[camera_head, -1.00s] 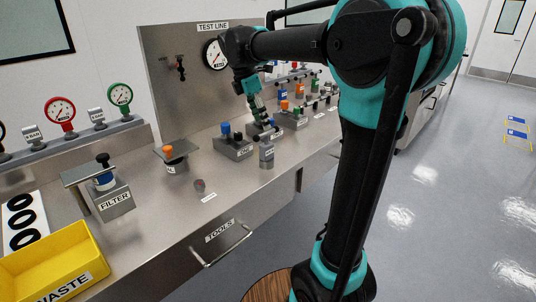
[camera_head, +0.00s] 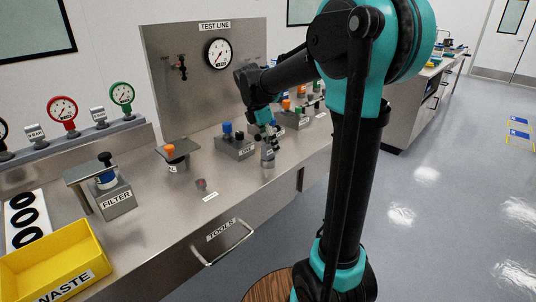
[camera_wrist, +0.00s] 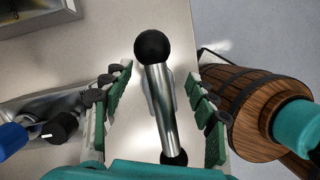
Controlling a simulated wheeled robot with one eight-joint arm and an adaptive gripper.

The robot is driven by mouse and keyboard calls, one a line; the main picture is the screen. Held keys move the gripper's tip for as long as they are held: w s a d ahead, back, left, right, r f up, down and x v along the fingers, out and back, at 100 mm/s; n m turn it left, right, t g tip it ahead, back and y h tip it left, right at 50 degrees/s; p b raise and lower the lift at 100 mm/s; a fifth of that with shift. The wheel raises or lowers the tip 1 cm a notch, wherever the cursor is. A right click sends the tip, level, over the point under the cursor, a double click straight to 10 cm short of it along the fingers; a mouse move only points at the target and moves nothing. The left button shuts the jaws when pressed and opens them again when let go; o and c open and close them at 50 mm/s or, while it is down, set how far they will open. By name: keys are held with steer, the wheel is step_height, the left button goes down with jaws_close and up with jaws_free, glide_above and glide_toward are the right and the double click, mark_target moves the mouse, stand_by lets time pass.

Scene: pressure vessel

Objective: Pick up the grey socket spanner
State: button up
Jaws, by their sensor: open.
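The grey socket spanner (camera_wrist: 160,100) shows in the wrist view as a shiny metal bar with a black ball at its far end and another dark end near the palm. It lies between the two green-padded fingers of my gripper (camera_wrist: 160,75), with a gap on each side. My gripper is open. In the head view my gripper (camera_head: 268,130) is low over a small grey labelled upright piece (camera_head: 268,157) on the bench and hides the spanner's top. I cannot tell how the spanner is held there.
Further left are an orange-knobbed fixture (camera_head: 172,154), the filter (camera_head: 113,197) and the yellow waste bin (camera_head: 55,262).

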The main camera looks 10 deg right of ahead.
steer(key=shift+c, duration=0.2)
jaws_close()
stand_by(0.5)
step_height(320, 180, up, 20)
stand_by(0.5)
